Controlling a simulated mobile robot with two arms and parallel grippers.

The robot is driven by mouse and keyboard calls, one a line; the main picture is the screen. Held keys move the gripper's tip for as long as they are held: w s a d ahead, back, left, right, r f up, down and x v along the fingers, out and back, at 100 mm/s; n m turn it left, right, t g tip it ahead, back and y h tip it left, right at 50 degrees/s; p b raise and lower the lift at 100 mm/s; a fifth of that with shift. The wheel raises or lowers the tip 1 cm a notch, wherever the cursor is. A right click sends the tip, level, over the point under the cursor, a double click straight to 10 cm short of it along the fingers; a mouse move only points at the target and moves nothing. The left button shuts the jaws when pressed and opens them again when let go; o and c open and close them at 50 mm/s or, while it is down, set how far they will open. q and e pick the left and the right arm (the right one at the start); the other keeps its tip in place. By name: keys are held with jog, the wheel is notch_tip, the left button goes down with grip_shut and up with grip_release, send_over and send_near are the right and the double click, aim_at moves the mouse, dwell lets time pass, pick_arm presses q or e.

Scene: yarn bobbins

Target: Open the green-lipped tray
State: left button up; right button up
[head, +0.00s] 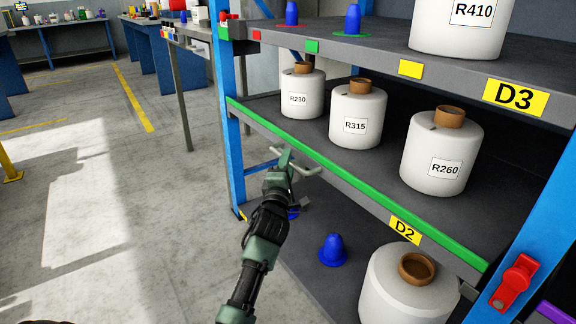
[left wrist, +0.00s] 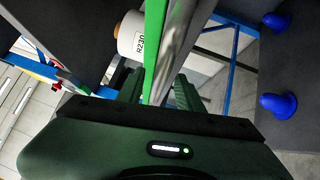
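The green-lipped tray is the D2 shelf, with a green strip (head: 350,186) along its front edge. It carries white bobbins R230 (head: 303,97), R315 (head: 357,118) and R260 (head: 441,160). Its front lies about in line with the blue posts. A pale bar handle (head: 306,171) sticks out below the lip near its left end. My left gripper (head: 284,160) is at this handle. In the left wrist view its fingers (left wrist: 160,84) are apart, with the green lip and a grey bar showing between and beyond them. Contact with the handle is unclear.
Tray D3 (head: 395,48) is above, with bobbin R410 (head: 458,28) and blue cones. Below are a blue cone (head: 333,250) and a bobbin (head: 408,292). A blue post (head: 227,110) stands close to my left gripper. The floor (head: 110,210) at left is clear.

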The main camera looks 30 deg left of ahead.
pick_arm(q)
jog(key=shift+w+a+r, duration=0.1)
jog(key=shift+w+a, duration=0.1)
jog(key=shift+w, duration=0.25)
grip_shut()
dwell(1.1)
